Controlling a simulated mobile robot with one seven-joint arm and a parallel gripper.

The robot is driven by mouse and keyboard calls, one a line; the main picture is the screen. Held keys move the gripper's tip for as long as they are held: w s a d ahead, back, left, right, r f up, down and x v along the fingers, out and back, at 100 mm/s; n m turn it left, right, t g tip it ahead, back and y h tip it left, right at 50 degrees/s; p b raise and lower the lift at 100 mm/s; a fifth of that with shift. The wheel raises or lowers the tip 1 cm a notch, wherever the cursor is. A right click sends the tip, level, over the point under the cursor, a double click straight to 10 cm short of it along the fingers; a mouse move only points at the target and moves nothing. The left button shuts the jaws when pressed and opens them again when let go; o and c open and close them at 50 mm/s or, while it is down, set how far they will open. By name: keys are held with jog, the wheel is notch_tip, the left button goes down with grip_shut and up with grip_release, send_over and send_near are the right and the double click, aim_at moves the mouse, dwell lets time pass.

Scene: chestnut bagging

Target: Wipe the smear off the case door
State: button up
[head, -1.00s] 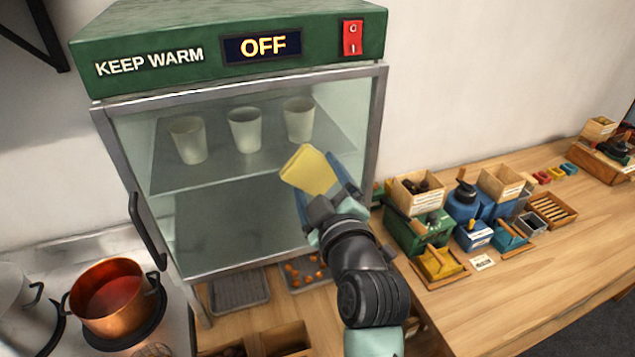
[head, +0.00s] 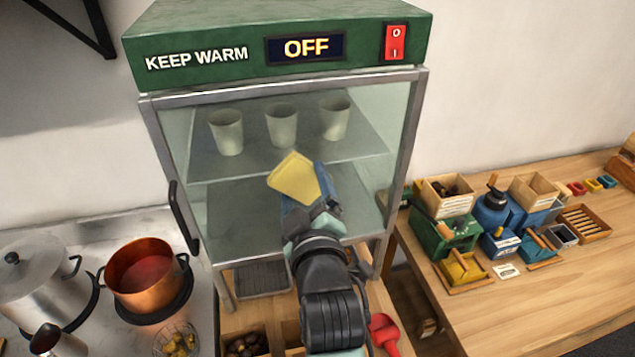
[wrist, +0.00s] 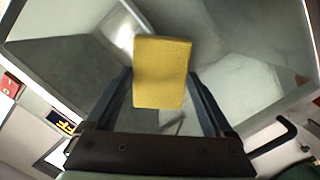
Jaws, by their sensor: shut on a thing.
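The warming case has a glass door (head: 236,262) in a grey metal frame, with a dark handle (head: 184,217) on its left side. I cannot make out a smear on the glass. My gripper (head: 303,195) is in front of the door, shut on a yellow sponge (head: 294,176). In the wrist view the sponge (wrist: 162,72) sits between the two dark fingers (wrist: 160,100), with the door frame and the handle (wrist: 272,140) beyond. I cannot tell whether the sponge touches the glass.
Three pale cups (head: 282,125) stand on the shelf inside the case. A copper pot (head: 148,275) and a steel pot (head: 38,280) are at the left. The counter (head: 560,250) at the right holds several boxes and tools. A red scoop (head: 384,332) lies below the case.

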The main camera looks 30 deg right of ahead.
aim_at(277, 188)
jog(key=shift+w+a, duration=0.2)
jog(key=shift+a, duration=0.5)
jog(key=shift+w+a, duration=0.25)
jog(key=shift+a, duration=0.4)
jog(key=shift+w+a, duration=0.2)
jog(key=shift+a, duration=0.5)
jog(key=shift+d+f+p+v, duration=0.15)
jog(key=shift+p+v, duration=0.15)
jog(key=shift+v, duration=1.15)
jog(key=shift+d+f+p+v, duration=0.15)
jog(key=shift+p+v, duration=0.15)
jog(key=shift+v, duration=1.2)
jog(key=shift+s, duration=0.1)
jog(key=shift+v, duration=1.5)
jog(key=shift+f, duration=0.15)
